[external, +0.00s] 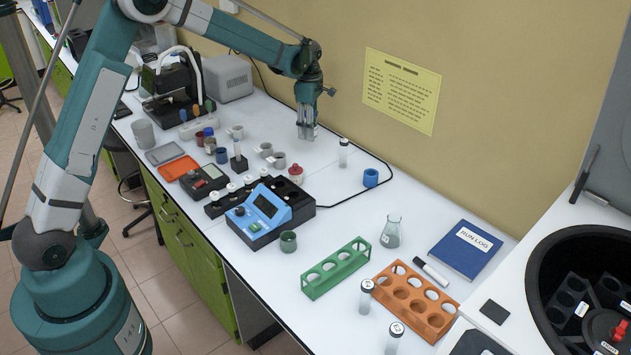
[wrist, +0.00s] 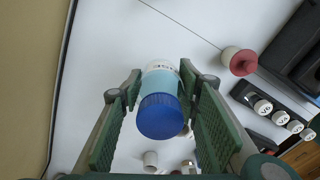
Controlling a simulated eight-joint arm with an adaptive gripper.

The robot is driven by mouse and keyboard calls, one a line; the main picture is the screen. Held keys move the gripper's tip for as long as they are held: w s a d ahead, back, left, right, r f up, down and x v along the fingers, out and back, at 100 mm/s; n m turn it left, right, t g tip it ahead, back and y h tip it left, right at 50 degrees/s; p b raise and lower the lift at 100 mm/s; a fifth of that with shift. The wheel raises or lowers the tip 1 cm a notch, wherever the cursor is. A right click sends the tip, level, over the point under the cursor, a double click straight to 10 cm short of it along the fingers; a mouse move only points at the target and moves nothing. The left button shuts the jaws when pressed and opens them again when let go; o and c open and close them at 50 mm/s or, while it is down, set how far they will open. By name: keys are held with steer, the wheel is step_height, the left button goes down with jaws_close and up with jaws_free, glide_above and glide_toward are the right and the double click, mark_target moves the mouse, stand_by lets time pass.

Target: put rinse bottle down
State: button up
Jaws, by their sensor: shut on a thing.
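The rinse bottle (wrist: 160,100) shows between the fingers in the wrist view. It has a blue cap facing the camera, a pale teal body and a white far end with small print. My gripper (wrist: 160,95) is shut on it, with a green padded finger on each side. In the external view my gripper (external: 307,133) points down over the back of the bench, near the wall. The bottle is hard to make out there, and I cannot tell whether its base touches the bench.
A red-topped pot (external: 296,175) and grey cups (external: 265,150) stand in front. A black cable runs along the wall.

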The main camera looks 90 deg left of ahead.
glide_above(310, 158)
steer(key=shift+d+f, duration=0.15)
steer(key=shift+f, duration=2.9)
steer(key=shift+f, duration=1.9)
steer(key=shift+f, duration=0.2)
steer(key=o, duration=1)
steer(key=shift+r, duration=0.1)
steer(key=shift+c, duration=0.2)
steer(key=shift+r, duration=0.1)
step_height(310, 158, up, 12)
steer(key=shift+r, duration=0.1)
